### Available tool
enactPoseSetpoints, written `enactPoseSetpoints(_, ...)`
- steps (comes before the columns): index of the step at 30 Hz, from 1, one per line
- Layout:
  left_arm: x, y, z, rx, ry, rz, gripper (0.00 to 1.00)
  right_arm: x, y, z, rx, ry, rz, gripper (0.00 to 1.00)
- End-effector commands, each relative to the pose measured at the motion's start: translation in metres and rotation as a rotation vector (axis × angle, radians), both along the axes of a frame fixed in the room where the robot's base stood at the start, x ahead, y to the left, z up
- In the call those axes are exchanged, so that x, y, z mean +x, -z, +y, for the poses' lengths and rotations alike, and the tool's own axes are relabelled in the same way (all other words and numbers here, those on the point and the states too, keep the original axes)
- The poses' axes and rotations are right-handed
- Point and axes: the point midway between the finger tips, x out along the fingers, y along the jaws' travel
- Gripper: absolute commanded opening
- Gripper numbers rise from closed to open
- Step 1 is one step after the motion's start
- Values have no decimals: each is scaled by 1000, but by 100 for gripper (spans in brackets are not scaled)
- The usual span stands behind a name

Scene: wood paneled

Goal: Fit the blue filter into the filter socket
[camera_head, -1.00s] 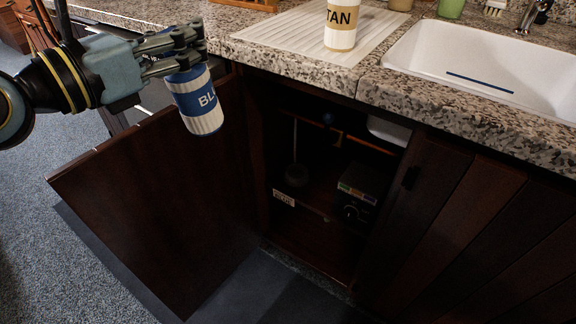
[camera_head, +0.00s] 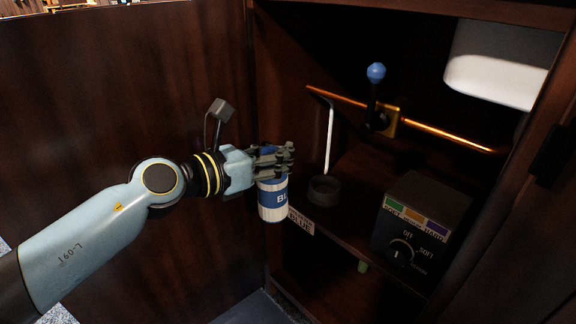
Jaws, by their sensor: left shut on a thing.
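The blue filter (camera_head: 272,201) is a white cylinder with a blue band lettered "BL". My left gripper (camera_head: 276,163) is shut on its upper end and holds it upright at the cabinet opening. The filter socket (camera_head: 324,190) is a dark round ring on the cabinet shelf, just right of the filter and apart from it in the picture. A label (camera_head: 301,221) reading "BLUE" is on the shelf edge below the socket, partly covered by the filter. My right gripper is not in view.
A copper pipe (camera_head: 450,134) with a blue-knobbed valve lever (camera_head: 375,90) crosses behind the socket. A control box (camera_head: 418,222) with a dial stands right of it. A white basin underside (camera_head: 503,62) hangs upper right. The open cabinet door (camera_head: 120,110) stands at left.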

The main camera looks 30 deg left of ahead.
Motion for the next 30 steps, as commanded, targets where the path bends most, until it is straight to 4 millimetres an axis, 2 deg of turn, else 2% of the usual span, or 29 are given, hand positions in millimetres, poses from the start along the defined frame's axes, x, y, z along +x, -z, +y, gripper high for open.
enactPoseSetpoints(13,2,-4,0,-3,1,-4,0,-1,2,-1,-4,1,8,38)
enactPoseSetpoints(30,47,-4,-17,-3,1,-3,0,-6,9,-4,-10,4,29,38)
